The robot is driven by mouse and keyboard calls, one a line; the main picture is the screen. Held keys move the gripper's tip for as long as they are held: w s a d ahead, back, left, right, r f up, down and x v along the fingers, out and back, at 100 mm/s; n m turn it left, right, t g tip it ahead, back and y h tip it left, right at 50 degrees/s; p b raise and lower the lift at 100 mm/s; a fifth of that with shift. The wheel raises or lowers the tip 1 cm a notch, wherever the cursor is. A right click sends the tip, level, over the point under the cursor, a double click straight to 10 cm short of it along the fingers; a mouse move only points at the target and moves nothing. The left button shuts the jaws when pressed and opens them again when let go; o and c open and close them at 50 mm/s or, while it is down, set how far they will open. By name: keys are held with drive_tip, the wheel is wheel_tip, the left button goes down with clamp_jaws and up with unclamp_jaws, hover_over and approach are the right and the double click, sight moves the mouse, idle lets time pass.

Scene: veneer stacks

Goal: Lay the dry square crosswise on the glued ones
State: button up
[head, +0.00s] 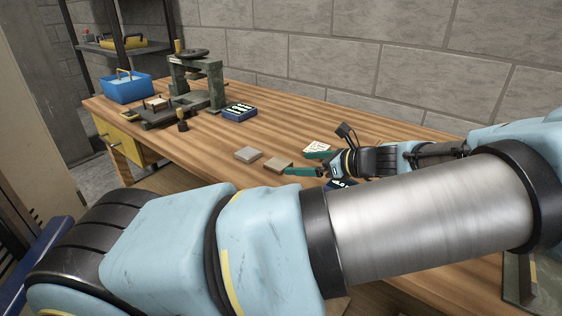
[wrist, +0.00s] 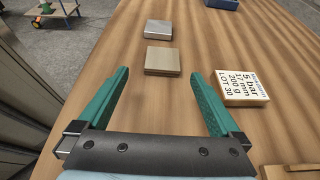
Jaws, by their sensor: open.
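Two small square veneer pieces lie on the wooden bench. The tan square (head: 278,165) (wrist: 163,60) looks layered at its edge and is nearer my gripper. The greyer, paler square (head: 249,154) (wrist: 159,29) lies just beyond it, with a gap of bare wood between. I cannot tell for sure which is dry and which is glued. My gripper (head: 297,163) (wrist: 160,72) is open and empty, its green fingers pointing at the tan square, which sits ahead between the fingertip lines. The fingers do not appear to touch it.
A white printed card block (wrist: 243,88) lies right of the fingers; it reads "5 bar" and "LOT 30". A dark blue display box (head: 239,112), a green press (head: 197,80) and a blue tub (head: 126,88) stand farther back. The bench's left edge is close.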

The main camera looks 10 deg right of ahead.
sight(274, 161)
drive_tip(key=p+x, duration=0.2)
drive_tip(key=x, duration=0.6)
drive_tip(key=shift+w, duration=0.35)
drive_tip(key=shift+c, duration=0.2)
drive_tip(key=c, duration=1.4)
drive_tip(key=shift+o, duration=0.2)
drive_tip(key=shift+r, duration=0.1)
